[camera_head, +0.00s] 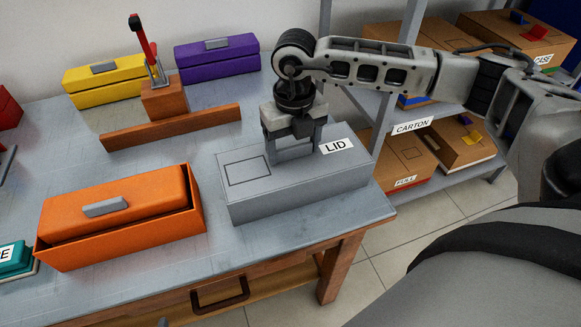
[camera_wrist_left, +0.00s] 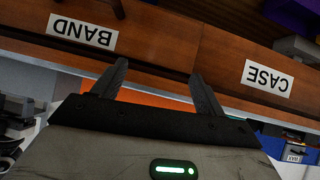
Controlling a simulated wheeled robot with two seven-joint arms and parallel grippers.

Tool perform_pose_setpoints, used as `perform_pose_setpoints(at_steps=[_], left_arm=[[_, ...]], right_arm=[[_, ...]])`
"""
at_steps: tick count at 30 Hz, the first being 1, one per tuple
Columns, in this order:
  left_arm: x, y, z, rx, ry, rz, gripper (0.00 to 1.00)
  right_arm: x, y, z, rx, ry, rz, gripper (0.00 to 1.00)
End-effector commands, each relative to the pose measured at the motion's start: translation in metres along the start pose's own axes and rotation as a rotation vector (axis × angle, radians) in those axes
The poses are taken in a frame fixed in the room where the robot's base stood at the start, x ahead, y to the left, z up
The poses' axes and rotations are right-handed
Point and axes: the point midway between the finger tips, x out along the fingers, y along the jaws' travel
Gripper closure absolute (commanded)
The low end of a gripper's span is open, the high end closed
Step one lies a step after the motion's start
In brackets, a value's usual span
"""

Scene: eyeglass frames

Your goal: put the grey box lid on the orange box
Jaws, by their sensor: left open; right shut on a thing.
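The grey box lid (camera_head: 300,190) is a long grey block with a white LID label, at the right front of the table. My right gripper (camera_head: 291,152) points down onto its top and is shut on a grey part there; the fingers partly hide the grip. The lid appears to rest on the table. The orange box (camera_head: 120,245) is to its left, with an orange piece with a grey handle (camera_head: 105,207) sitting tilted in it. My left gripper (camera_wrist_left: 157,92) shows only in the left wrist view, open, with nothing seen between its fingers.
Yellow (camera_head: 105,85) and purple (camera_head: 217,62) boxes stand at the back. A teal box (camera_head: 14,262) is at the left edge. A shelf with cartons (camera_head: 398,163) stands right of the table.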

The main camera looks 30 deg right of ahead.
Motion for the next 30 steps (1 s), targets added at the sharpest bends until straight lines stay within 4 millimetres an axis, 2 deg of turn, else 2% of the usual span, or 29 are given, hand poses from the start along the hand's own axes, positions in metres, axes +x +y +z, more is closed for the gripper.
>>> perform_pose_setpoints(at_steps=[21,30], left_arm=[[-0.014,0.001,-0.018,0.003,-0.006,-0.001,0.28],[-0.015,0.001,-0.021,0.005,0.0,0.0,0.28]], right_arm=[[-0.039,0.0,0.0,0.0,-0.001,0.001,0.51],[-0.04,0.0,0.0,0.0,0.0,0.0,0.51]])
